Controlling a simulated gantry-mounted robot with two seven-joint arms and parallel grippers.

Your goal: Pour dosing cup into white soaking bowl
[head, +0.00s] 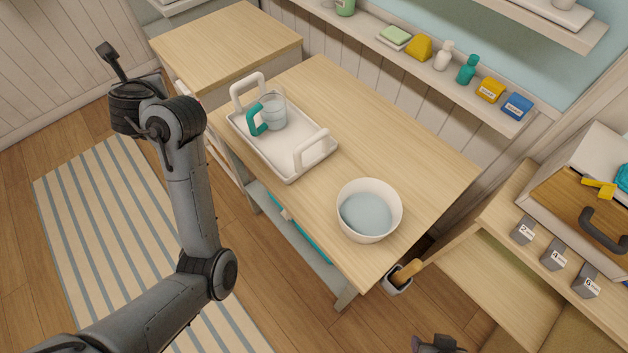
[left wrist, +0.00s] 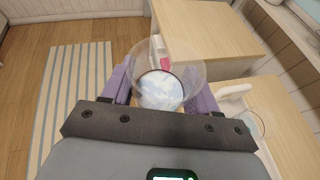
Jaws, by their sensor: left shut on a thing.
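My left gripper (left wrist: 162,78) is shut on a clear, round cup (left wrist: 188,66), probably the dosing cup, with a purple finger on each side. A pale blue-and-white disc shows inside it; I cannot tell whether this is liquid. In the head view my left wrist is at the upper left, beyond the table's left edge; fingers and cup are not clear there. The white soaking bowl (head: 385,190) stands on the table's near right end with pale blue liquid in it. A dark, purple-tinged part, apparently my right gripper (head: 437,343), is cut off at the bottom edge.
A white handled tray (head: 290,172) on the wooden table (head: 400,125) holds a clear jug (head: 273,108) with a teal handle. Bottles and small boxes line the wall shelf (head: 375,38). The tabletop between tray and bowl is clear. A small cabinet (head: 225,40) stands behind.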

